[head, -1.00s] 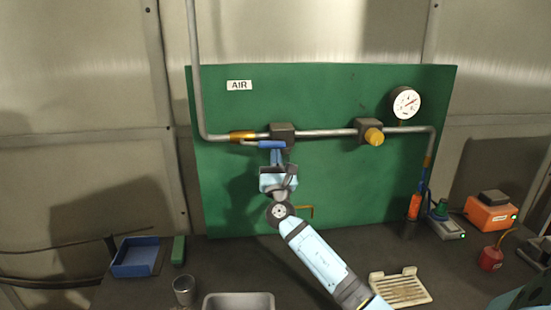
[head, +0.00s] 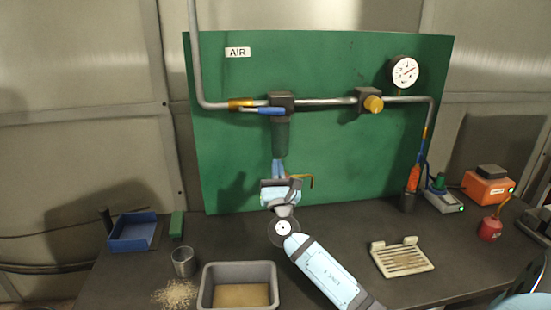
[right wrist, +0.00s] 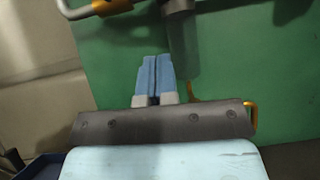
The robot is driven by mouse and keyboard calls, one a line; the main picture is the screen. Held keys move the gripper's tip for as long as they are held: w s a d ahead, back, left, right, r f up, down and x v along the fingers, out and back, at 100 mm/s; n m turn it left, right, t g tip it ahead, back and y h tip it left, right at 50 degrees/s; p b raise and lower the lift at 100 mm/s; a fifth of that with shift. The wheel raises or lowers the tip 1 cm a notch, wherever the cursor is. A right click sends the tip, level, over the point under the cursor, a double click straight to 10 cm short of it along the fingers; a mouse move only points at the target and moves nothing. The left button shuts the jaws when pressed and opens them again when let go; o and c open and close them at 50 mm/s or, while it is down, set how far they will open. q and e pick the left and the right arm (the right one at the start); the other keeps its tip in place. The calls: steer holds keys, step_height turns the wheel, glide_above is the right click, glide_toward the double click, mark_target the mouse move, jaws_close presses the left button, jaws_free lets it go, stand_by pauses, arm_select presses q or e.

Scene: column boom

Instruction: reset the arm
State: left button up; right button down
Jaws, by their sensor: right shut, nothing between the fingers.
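My right gripper (head: 279,168) is in front of the green board (head: 330,160), below the dark cylinder (head: 280,136) that hangs from the pipe. Its two blue fingers are shut together with nothing between them; they also show in the right wrist view (right wrist: 153,80). The blue valve lever (head: 262,111) lies along the pipe, above and apart from the fingertips. My left gripper is not in view.
A grey tray (head: 206,290) with tan material, a metal cup (head: 183,262) and spilled grains (head: 176,294) are at the front left. A blue bin (head: 133,246) stands behind them. A cream slotted dish (head: 380,258) is right of my arm. A gauge (head: 404,72) and yellow knob (head: 373,104) are on the board.

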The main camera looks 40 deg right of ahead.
steer(key=shift+s+a+f, duration=0.2)
steer(key=shift+s, duration=0.1)
